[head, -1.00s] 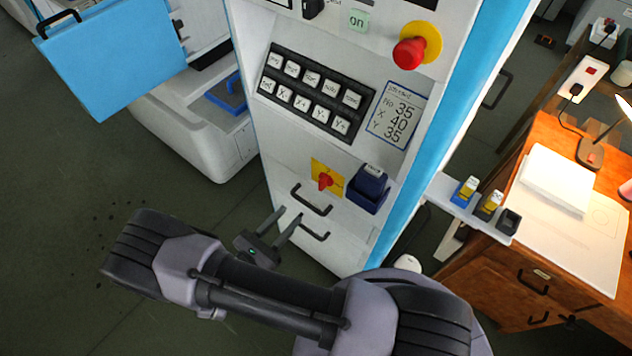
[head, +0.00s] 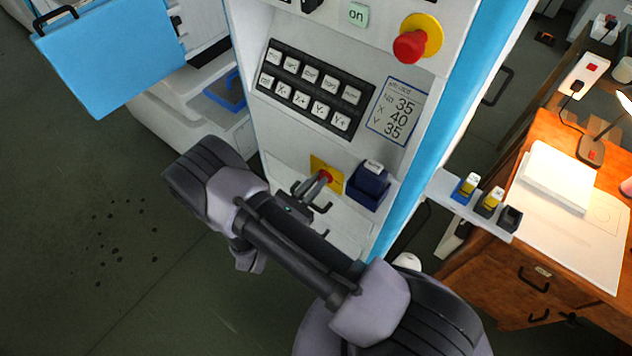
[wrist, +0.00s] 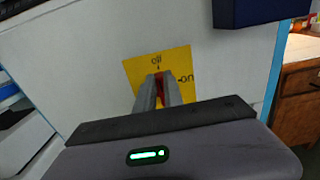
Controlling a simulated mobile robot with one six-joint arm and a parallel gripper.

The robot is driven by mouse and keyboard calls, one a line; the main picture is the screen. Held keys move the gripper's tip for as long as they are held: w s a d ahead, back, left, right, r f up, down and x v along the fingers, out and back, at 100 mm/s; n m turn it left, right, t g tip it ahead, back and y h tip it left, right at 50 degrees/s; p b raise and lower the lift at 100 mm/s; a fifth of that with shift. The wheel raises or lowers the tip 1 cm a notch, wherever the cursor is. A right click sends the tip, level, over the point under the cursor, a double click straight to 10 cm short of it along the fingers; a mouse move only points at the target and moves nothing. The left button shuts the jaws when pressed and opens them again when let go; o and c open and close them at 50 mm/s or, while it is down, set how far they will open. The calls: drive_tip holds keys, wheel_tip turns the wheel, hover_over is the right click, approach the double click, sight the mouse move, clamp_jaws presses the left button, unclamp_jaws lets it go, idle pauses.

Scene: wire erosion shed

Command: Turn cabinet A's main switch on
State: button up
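Cabinet A's main switch is a red handle (wrist: 159,87) on a yellow plate (wrist: 131,75). In the wrist view the plate reads "off" at its top and "on" at its right. The handle looks upright, in line with the "off" mark. My gripper (wrist: 159,83) reaches the switch, with one finger on each side of the red handle and almost no gap left, so it looks shut on it. In the head view my gripper (head: 318,181) covers part of the yellow plate (head: 337,180), and some red (head: 326,174) shows at the fingertips.
A dark blue box (head: 367,190) juts out right of the switch. Above are the keypad (head: 312,90) and a red stop button (head: 409,46). A wooden desk (head: 500,275) stands to the right. Floor is clear at left.

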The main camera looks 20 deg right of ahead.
clamp_jaws()
drive_tip(key=m+b, duration=0.2)
drive_tip(key=m, duration=0.2)
drive_tip(key=s+f+m+b, duration=0.1)
drive_tip(key=m+b, duration=0.1)
drive_tip(key=m, duration=0.3)
drive_tip(key=d+m+b, duration=0.1)
drive_tip(key=m, duration=0.4)
drive_tip(key=shift+s+f+b, duration=0.25)
drive_tip(key=shift+f+b, duration=0.05)
drive_tip(key=shift+b, duration=0.1)
drive_tip(key=shift+f+m+b, duration=0.15)
drive_tip(key=shift+m+b, duration=0.3)
drive_tip(key=shift+m, duration=0.5)
drive_tip(key=shift+f+m+b, duration=0.1)
drive_tip(key=shift+m+b, duration=0.35)
drive_tip(key=shift+m, duration=0.5)
drive_tip(key=o, duration=0.7)
unclamp_jaws()
